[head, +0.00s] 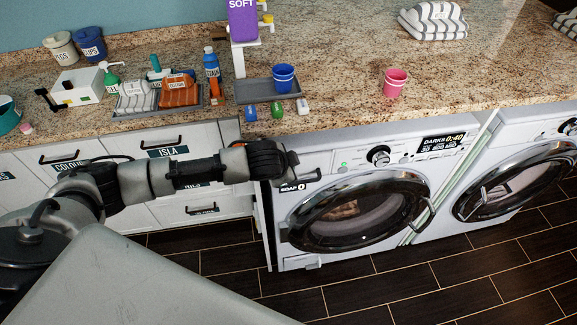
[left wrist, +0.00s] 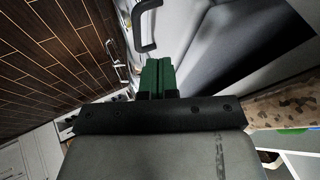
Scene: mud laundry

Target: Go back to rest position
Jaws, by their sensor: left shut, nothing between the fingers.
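My left arm reaches in from the left in the head view. Its gripper (head: 292,165) is in front of the left washing machine (head: 335,262), by the soap drawer (head: 297,186). In the left wrist view the green fingers (left wrist: 158,77) are together with nothing between them. A dark handle (left wrist: 144,30) and the pale machine front show just beyond them; I cannot tell whether the fingers touch anything. My right gripper is in neither view.
The granite counter (head: 340,72) runs above the machines. It bears a blue cup (head: 284,78) on a grey tray, a pink cup (head: 394,84), striped towels (head: 433,22) and bottles. A second washing machine (head: 520,180) stands at right. The dark tiled floor (head: 440,270) in front is clear.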

